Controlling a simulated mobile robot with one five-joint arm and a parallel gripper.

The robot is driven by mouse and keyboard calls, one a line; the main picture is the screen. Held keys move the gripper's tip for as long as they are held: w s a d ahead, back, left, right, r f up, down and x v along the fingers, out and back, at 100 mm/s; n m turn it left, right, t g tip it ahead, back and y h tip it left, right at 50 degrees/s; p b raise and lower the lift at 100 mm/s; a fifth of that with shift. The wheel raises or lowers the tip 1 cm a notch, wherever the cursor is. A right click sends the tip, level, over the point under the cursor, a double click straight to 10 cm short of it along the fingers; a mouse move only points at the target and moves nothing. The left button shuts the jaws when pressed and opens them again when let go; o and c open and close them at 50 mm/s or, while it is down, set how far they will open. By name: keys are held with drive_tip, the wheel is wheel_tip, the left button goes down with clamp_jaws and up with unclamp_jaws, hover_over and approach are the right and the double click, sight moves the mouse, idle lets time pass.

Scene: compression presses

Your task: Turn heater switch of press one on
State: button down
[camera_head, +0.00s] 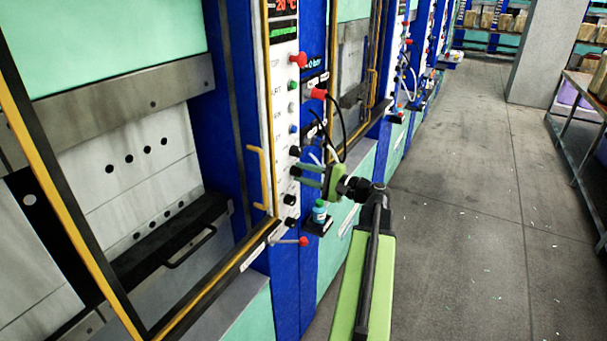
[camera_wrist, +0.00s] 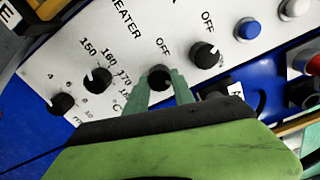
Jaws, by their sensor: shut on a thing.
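The heater switch (camera_wrist: 160,74) is a small black rotary knob on the white control panel (camera_wrist: 65,60). In the wrist view it sits between my green fingers, with "OFF" printed beyond it and the word "HEATER" up to its left. My gripper (camera_wrist: 161,84) is shut on this knob, one finger on each side. The knob's pointer is largely hidden. In the head view my gripper (camera_head: 300,175) reaches left to the lower part of the panel (camera_head: 279,95) of the nearest press (camera_head: 229,130), and the fingers cover the knob there.
Another black knob (camera_wrist: 205,55) marked "OFF" stands right of the heater switch, and a temperature dial (camera_wrist: 97,81) stands left. A yellow handle (camera_head: 258,180) sticks out beside the panel. A small bottle (camera_head: 320,211) stands on a ledge below my gripper. The floor (camera_head: 470,230) at right is clear.

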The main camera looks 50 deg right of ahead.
drive_tip(key=c, duration=1.1)
unclamp_jaws()
drive_tip(key=shift+o, duration=0.2)
drive_tip(key=v, duration=1.7)
drive_tip(key=shift+s, duration=0.2)
drive_tip(key=shift+f, duration=0.1)
